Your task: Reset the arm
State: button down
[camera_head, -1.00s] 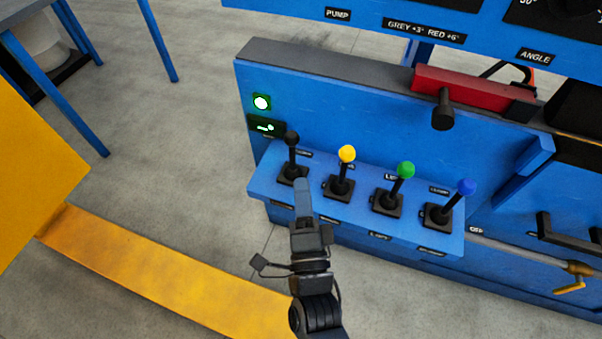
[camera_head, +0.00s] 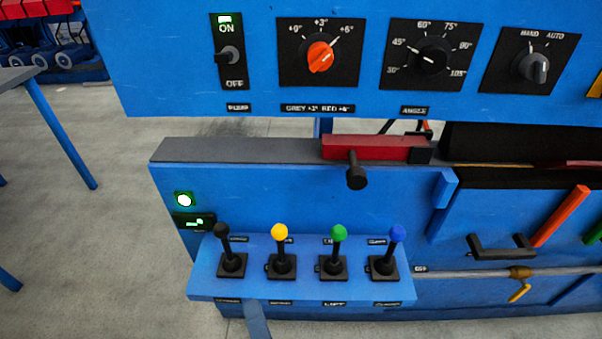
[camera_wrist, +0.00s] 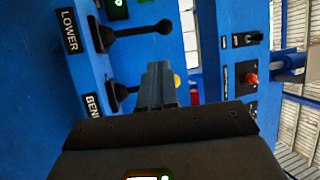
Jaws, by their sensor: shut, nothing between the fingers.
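My gripper (camera_head: 256,320) shows only as its narrow grey-blue fingers at the bottom edge of the head view. The fingers sit below and in front of the blue lever shelf (camera_head: 200,284), under the black-knobbed and yellow-knobbed levers. The rest of my arm is out of that view. In the wrist view the fingers (camera_wrist: 157,86) are together and hold nothing. Two levers stand beyond them there, by labels reading LOWER and BEND. A yellow knob is partly hidden behind the fingertips.
The shelf carries levers with black (camera_head: 222,230), yellow (camera_head: 279,231), green (camera_head: 339,233) and blue (camera_head: 397,233) knobs. A panel of dials (camera_head: 190,95) overhangs above. A red bar (camera_head: 375,147) with a black handle crosses the middle. Open floor (camera_head: 110,240) lies left.

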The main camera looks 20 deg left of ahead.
jog(key=shift+d, duration=0.1)
jog(key=s+d+r+n+h+p, duration=0.2)
jog(key=s+d+r+h+p, duration=0.15)
jog(key=d, duration=0.75)
jog(key=s+d+r+n+h+p, duration=0.25)
jog(key=s+d, duration=0.25)
jog(key=d, duration=0.6)
jog(key=s+d+r+n+h+p, duration=0.2)
jog(key=s+d+r, duration=0.4)
jog(key=r, duration=0.3)
jog(key=s+d+r+n+g+h+p, duration=0.1)
jog(key=s+d+r+n+h+p, duration=0.1)
jog(key=s+d+r+h, duration=0.3)
jog(key=s+d+r+p, duration=0.1)
jog(key=s+d+r, duration=0.1)
jog(key=s+r, duration=0.1)
jog(key=shift+s+d+r+g+p, duration=0.15)
jog(key=shift+s+r+g+p, duration=0.15)
jog(key=shift+r+p, duration=0.15)
